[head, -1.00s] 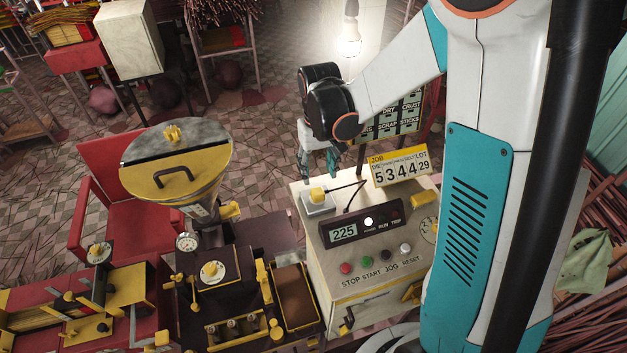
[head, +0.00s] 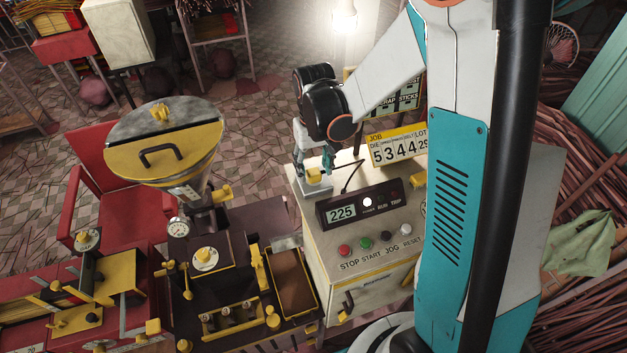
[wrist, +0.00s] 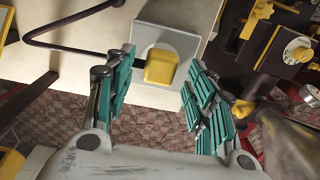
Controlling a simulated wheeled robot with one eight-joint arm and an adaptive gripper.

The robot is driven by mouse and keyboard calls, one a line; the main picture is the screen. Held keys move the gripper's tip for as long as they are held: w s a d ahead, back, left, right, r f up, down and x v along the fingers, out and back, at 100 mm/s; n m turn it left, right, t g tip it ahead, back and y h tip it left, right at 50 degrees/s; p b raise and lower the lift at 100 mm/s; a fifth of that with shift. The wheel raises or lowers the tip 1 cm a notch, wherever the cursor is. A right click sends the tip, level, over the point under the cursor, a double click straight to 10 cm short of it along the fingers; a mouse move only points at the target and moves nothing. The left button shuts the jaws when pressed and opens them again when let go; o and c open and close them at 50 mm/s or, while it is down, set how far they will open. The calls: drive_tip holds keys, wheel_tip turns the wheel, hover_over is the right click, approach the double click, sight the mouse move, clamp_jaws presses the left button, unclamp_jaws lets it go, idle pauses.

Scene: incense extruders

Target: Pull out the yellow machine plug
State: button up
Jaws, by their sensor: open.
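The yellow machine plug (head: 314,176) sits in a pale square socket block (head: 318,190) on top of the cream control cabinet (head: 345,240), at its back left. A dark cord (head: 352,176) runs from it across the cabinet top. My gripper (head: 313,168) is just above and behind the plug. In the wrist view the plug (wrist: 161,67) shows between and slightly beyond the teal finger pads of my gripper (wrist: 158,95). The fingers are spread apart, with gaps on both sides of the plug.
A display box reading 225 (head: 350,207) stands on the cabinet near the plug, with several coloured buttons in front. A yellow JOB sign (head: 397,146) stands behind it. The hopper (head: 165,150) of the extruder is to the left.

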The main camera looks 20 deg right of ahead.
sight(314, 171)
wheel_tip(314, 171, down, 2)
drive_tip(key=shift+f+b, duration=0.1)
drive_tip(key=shift+b, duration=0.5)
drive_tip(key=shift+b, duration=0.35)
idle(0.7)
drive_tip(key=shift+c, duration=0.6)
clamp_jaws()
drive_tip(key=shift+r, duration=0.25)
drive_tip(key=shift+r+p, duration=1.8)
drive_tip(key=shift+r, duration=1.1)
